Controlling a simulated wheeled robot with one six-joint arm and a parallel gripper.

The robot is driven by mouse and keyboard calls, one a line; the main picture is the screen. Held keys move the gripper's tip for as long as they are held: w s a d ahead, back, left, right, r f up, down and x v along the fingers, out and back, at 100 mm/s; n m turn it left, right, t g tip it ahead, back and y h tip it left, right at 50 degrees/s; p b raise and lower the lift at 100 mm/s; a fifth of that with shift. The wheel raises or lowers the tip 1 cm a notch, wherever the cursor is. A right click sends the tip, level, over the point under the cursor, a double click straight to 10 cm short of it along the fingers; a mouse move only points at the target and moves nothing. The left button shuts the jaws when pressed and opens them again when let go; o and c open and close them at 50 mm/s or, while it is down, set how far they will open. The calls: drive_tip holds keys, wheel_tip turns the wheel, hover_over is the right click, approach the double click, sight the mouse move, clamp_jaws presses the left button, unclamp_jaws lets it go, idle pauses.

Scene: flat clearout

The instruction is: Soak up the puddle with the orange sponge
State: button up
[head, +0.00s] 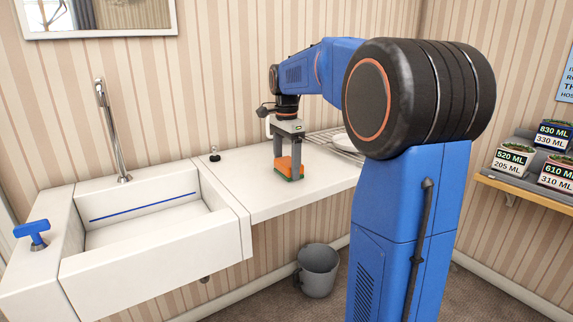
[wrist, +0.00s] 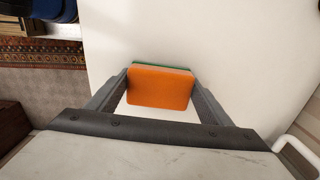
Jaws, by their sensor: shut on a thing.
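The orange sponge (head: 284,167) has a green layer along one side. In the head view it is at the white counter, between the fingers of my gripper (head: 288,172), which points straight down. In the wrist view the sponge (wrist: 160,87) sits between both fingertips of my gripper (wrist: 160,92), which are shut on it. I cannot tell whether the sponge touches the counter or hangs just above it. I see no puddle in either view.
A white sink (head: 150,240) with a tall tap (head: 110,130) and a blue handle (head: 32,234) is at left. A small black-knobbed fitting (head: 214,155) stands on the counter (head: 245,190). A wire rack (head: 338,148) is behind. A grey bucket (head: 318,272) stands on the floor.

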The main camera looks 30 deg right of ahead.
drive_tip(key=shift+r, duration=3.45)
